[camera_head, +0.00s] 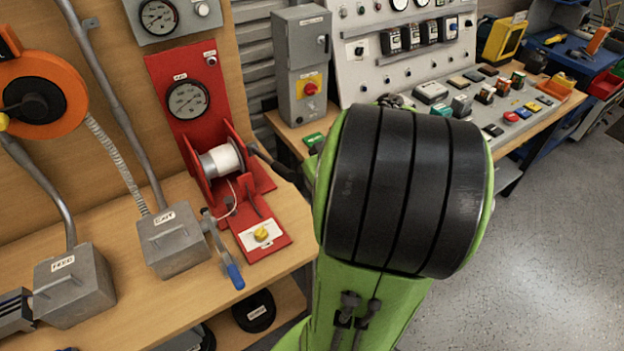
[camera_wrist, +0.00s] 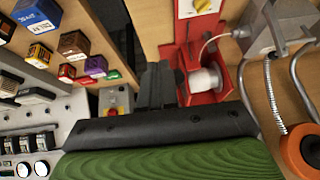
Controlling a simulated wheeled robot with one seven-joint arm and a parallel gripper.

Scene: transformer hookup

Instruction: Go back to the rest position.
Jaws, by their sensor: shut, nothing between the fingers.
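My gripper (camera_wrist: 160,70) shows in the wrist view as two dark fingers side by side, closed together with nothing held between them. It is in front of the red stand (camera_wrist: 205,60) that carries a white spool (camera_wrist: 204,80); I cannot tell how far apart they are. In the head view my green arm with its black banded cover fills the middle and hides most of my gripper. The red stand (camera_head: 187,155) with its gauge and white spool (camera_head: 219,160) is left of my arm there.
A grey switch box (camera_head: 303,60) and a panel with meters and small parts (camera_head: 410,65) stand behind my arm. Open floor (camera_head: 550,230) lies at the right.

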